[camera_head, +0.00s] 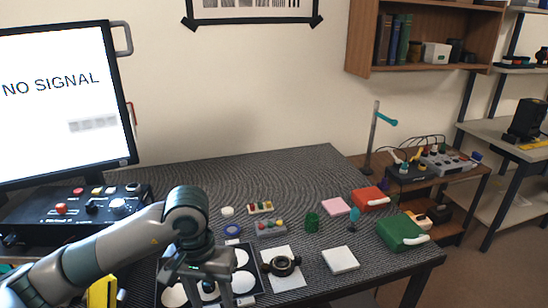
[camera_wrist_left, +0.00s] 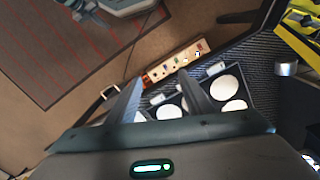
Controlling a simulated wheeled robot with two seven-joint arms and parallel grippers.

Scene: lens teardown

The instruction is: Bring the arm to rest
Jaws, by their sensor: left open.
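My left arm (camera_head: 120,246) reaches in from the left over the front of the table. Its left gripper (camera_head: 208,284) points down over the black tray (camera_head: 245,298) that holds white round pads (camera_head: 243,281). In the left wrist view the two fingers of the left gripper (camera_wrist_left: 160,82) stand apart with nothing between them. The tray (camera_wrist_left: 245,92) and its white pads (camera_wrist_left: 226,88) show beyond the fingers there. The arm hides part of the tray in the head view. My right gripper is in neither view.
A black ring part (camera_head: 282,265) lies on a white sheet right of the tray. A white block (camera_head: 341,260), green box (camera_head: 400,232), red box (camera_head: 371,199) and green cylinder (camera_head: 312,221) stand further right. A monitor (camera_head: 60,110) stands left. The table's back middle is clear.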

